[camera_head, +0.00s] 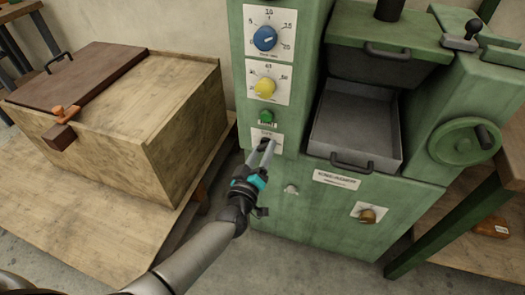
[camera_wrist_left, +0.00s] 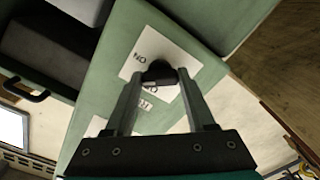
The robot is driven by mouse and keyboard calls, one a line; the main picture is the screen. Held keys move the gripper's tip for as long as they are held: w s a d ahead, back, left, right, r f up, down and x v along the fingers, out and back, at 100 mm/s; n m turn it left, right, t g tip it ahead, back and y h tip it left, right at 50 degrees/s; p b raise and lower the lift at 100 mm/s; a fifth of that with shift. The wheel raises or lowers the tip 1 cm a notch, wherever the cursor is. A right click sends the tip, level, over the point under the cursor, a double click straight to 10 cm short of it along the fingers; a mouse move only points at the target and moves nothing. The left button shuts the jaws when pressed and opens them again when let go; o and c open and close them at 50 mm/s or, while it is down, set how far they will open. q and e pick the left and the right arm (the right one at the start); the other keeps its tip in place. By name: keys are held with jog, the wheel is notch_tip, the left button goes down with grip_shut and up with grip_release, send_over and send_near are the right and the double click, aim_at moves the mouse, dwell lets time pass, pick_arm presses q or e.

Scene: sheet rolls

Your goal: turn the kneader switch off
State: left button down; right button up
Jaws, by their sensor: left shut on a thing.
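The black switch (camera_wrist_left: 160,73) sits on a white plate (camera_wrist_left: 182,57) with small lettering, on the front of the green machine. In the wrist view, ON is written on one side of it and a partly hidden word on the other. My left gripper (camera_head: 268,147) reaches this plate from below, and its two fingers are shut on the switch. The same fingers show in the left wrist view (camera_wrist_left: 160,80), one on each side of the switch. In the head view the fingertips mostly cover the switch. My right gripper is out of view.
Above the plate are a green button (camera_head: 266,116), a yellow dial (camera_head: 265,87) and a blue dial (camera_head: 265,38). A grey tray (camera_head: 352,130) and a handwheel (camera_head: 464,143) are to the right. A wooden box (camera_head: 170,115) stands on the table at left.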

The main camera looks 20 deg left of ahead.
pick_arm(q)
jog(key=n, duration=0.5)
jog(key=shift+n+b, duration=0.3)
jog(key=shift+b, duration=0.1)
jog(key=shift+n+b, duration=0.45)
jog(key=shift+n, duration=1.65)
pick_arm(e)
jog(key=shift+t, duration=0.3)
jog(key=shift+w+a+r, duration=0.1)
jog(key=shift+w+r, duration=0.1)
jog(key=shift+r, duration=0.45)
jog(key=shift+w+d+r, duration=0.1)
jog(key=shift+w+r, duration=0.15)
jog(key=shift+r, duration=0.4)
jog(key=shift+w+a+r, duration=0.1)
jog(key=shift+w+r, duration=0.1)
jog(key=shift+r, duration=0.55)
pick_arm(q)
jog(key=shift+c, duration=1.2)
grip_release()
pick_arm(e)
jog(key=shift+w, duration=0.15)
